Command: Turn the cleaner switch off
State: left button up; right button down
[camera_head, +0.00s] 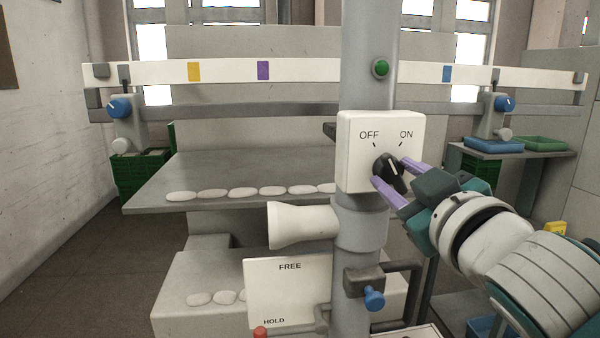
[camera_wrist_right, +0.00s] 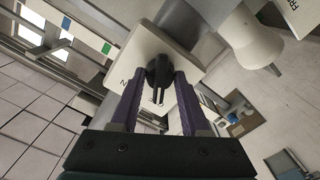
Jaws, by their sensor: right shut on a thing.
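The cleaner switch is a white box (camera_head: 353,170) on the grey post, marked OFF at the upper left and ON at the upper right. My right gripper (camera_head: 391,172) is shut on the knob, with one purple finger on each side. In the right wrist view the knob (camera_wrist_right: 158,72) stands between the fingertips (camera_wrist_right: 159,84), which hide part of the panel. My left gripper is not in view.
A green button (camera_head: 380,68) is above the box. A white cone (camera_head: 300,225) juts out to the left below it, over a FREE/HOLD plate (camera_head: 285,290). A blue knob (camera_head: 374,299) is lower on the post. A long white rail (camera_head: 220,72) runs behind.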

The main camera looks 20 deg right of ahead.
jog(key=shift+c, duration=2)
grip_release()
jog(key=b+v, duration=0.3)
jog(key=v, duration=0.7)
